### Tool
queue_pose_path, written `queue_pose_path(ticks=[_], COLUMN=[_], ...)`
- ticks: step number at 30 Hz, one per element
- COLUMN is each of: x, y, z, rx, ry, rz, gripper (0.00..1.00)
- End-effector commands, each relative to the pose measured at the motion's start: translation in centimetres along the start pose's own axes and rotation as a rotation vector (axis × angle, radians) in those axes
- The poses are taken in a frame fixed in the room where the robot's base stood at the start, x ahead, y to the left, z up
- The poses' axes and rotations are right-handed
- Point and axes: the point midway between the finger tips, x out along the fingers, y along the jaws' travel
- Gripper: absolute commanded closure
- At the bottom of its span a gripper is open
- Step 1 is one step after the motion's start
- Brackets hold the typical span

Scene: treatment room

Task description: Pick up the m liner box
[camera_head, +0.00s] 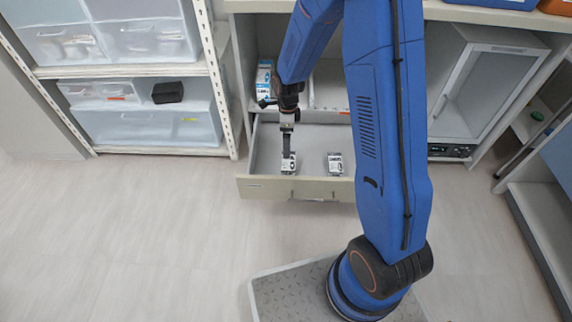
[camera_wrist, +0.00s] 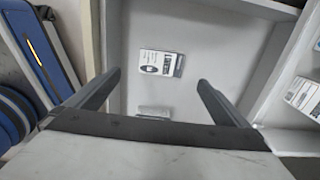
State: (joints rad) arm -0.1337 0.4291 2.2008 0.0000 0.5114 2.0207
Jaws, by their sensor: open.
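Two small white boxes with black print lie in an open drawer (camera_head: 312,142). I cannot read which is the m liner box. In the head view, the left box (camera_head: 288,164) is just below my gripper (camera_head: 287,128), and the right box (camera_head: 334,164) lies apart from it. In the wrist view, my gripper (camera_wrist: 158,80) is open and empty over the drawer floor. One labelled box (camera_wrist: 161,63) shows whole between and beyond the fingertips. The other box (camera_wrist: 153,111) is partly hidden by the gripper body.
The drawer's front wall (camera_head: 262,188) and side walls surround the boxes. Blue and white boxes (camera_head: 264,76) stand in the cabinet behind the drawer. A shelf rack with clear bins (camera_head: 150,128) is at left, and a glass-door appliance (camera_head: 468,85) at right. The floor (camera_head: 140,230) in front is clear.

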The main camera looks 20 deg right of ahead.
Motion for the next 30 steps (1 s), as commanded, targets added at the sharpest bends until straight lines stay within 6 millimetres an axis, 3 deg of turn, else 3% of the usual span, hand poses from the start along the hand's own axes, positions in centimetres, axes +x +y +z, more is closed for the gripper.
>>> queue_pose_path(ticks=[15, 30], x=[8.3, 11.3], y=[0.1, -0.1], z=[-0.1, -0.2], rx=[-0.002, -0.002], ry=[0.002, 0.001], rz=[0.004, 0.002], gripper=[0.00, 0.00])
